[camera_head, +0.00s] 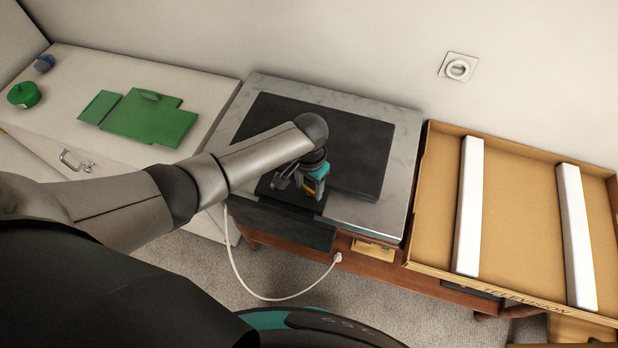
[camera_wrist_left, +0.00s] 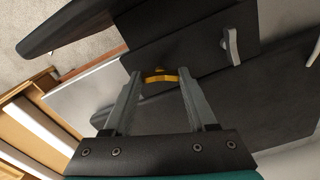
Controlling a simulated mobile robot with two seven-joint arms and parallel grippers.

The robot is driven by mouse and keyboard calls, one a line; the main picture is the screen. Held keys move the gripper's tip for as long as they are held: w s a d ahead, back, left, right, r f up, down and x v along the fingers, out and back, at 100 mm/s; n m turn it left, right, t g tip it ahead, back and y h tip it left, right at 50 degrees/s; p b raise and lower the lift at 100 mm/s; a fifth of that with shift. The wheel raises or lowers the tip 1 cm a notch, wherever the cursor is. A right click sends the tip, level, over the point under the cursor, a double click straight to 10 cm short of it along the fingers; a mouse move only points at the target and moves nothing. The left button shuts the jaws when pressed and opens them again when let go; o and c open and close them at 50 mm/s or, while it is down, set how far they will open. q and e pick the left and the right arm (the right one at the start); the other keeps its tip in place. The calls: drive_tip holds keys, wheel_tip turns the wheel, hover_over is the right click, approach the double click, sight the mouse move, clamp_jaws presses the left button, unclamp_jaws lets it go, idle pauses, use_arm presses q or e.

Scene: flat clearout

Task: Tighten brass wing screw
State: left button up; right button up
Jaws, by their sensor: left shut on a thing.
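The brass wing screw (camera_wrist_left: 160,76) shows as a yellow curved piece between my left fingertips in the left wrist view. It sits against a dark flat plate (camera_wrist_left: 188,48). My left gripper (camera_wrist_left: 161,80) is shut on it, with one finger on each side. In the head view my left gripper (camera_head: 303,187) is over the dark plate at the front edge of a black flat panel (camera_head: 365,150), pointing down. The panel lies flat on a grey marble-like top (camera_head: 405,130). The screw's shaft is hidden. My right gripper is not in view.
An open cardboard box (camera_head: 520,180) marked TELEVISION, with two white strips, stands at the right. A white cable (camera_head: 240,278) hangs in front of the cabinet. Green pieces (camera_head: 150,118) and a green round tin (camera_head: 23,95) lie on the white unit at the left.

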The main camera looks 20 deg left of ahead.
sight(309, 189)
use_arm(q)
drive_tip(key=shift+r+n+p, duration=0.1)
drive_tip(key=shift+n+p, duration=0.6)
drive_tip(key=shift+n, duration=0.3)
drive_tip(key=o, duration=1.4)
drive_tip(key=shift+c, duration=0.2)
drive_tip(key=shift+r, duration=0.55)
wheel_tip(309, 189, up, 14)
drive_tip(key=p, duration=0.1)
